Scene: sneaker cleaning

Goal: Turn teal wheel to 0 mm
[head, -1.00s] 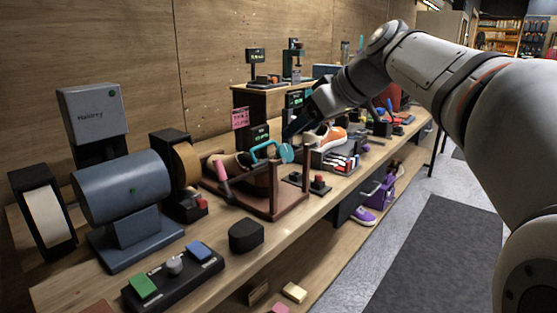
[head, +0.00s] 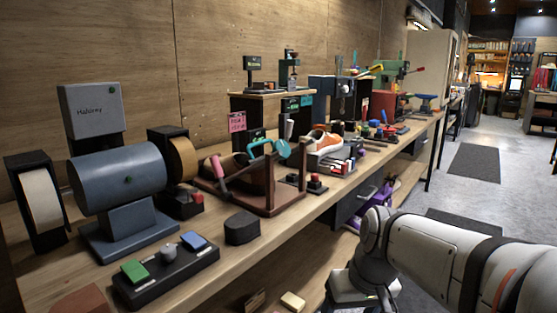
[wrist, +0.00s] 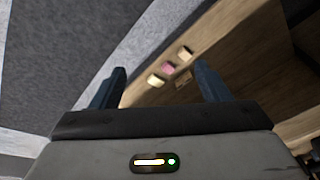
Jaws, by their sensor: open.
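The teal wheel (head: 283,149) shows in the head view as a small disc on the brown wooden frame (head: 271,205) on the bench. A teal curved handle (head: 262,146) sits just left of it. The wheel's reading cannot be read. My gripper (wrist: 160,88) is open and empty in the wrist view, its two dark fingers wide apart. In the head view my gripper is low at the bottom, in front of the bench and well away from the wheel. The wheel is not in the wrist view.
A blue-grey grinder (head: 120,182) and a button panel (head: 167,272) stand on the bench at left. An orange-white sneaker (head: 322,142) is right of the wheel. Small blocks lie on the lower shelf, including a pink one (wrist: 168,68).

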